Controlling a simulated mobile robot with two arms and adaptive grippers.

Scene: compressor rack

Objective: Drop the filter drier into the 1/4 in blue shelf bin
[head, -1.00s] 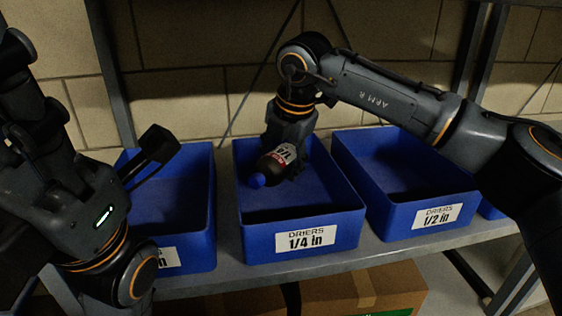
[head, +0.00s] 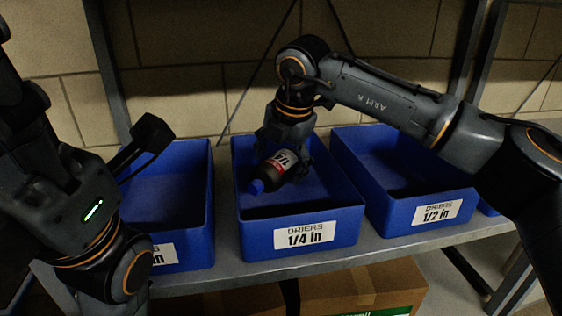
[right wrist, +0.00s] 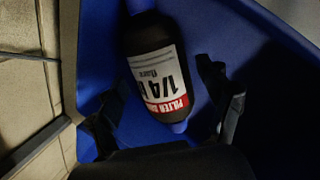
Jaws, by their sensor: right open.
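The filter drier (head: 272,172) is a dark cylinder with blue end caps and a red-and-white 1/4 label. It lies tilted inside the 1/4 in blue shelf bin (head: 318,239), the middle bin. My right gripper (head: 284,148) points down into this bin, right at the drier. In the right wrist view the drier (right wrist: 155,70) lies between the spread fingers of the right gripper (right wrist: 165,108), with a gap on the right side; its far end is cut off by the frame. My left gripper (head: 148,140) is by the left bin; its jaw opening cannot be made out.
A blue bin (head: 190,245) stands to the left and a 1/2 in bin (head: 405,216) to the right, on a grey shelf (head: 375,248). Shelf uprights stand behind. A cardboard box (head: 340,290) is below.

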